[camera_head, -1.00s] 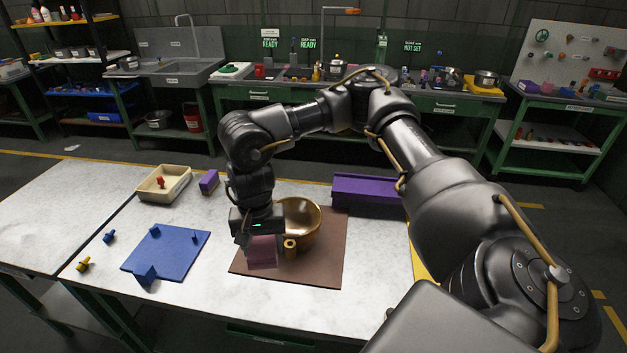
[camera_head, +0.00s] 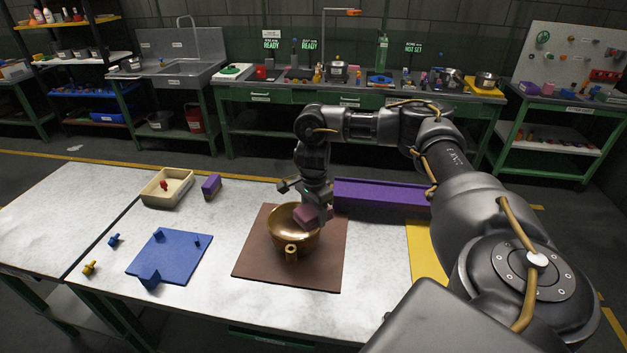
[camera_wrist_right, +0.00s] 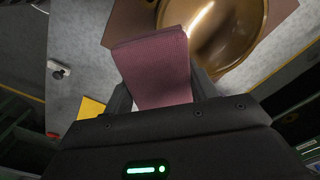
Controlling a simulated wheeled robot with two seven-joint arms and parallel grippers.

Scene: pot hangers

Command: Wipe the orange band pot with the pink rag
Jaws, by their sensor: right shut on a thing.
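A shiny gold-orange pot (camera_head: 283,239) with a small ring handle at its front stands upright on a brown mat (camera_head: 262,268). My right gripper (camera_head: 316,207) is at the pot's right rear side and is shut on a folded pink rag (camera_head: 306,215). The rag overlaps the pot's right inner rim in the head view; I cannot tell whether it touches. In the right wrist view the rag (camera_wrist_right: 155,72) sticks out from between the fingers of the gripper (camera_wrist_right: 162,92), with the pot (camera_wrist_right: 222,30) beside it. My left gripper is not in view.
A blue board (camera_head: 170,257) with pegs, a cream tray (camera_head: 153,197) and a small purple block (camera_head: 211,186) are left. A yellow mat (camera_head: 424,250) lies right. Bare tabletop separates the blue board from the brown mat.

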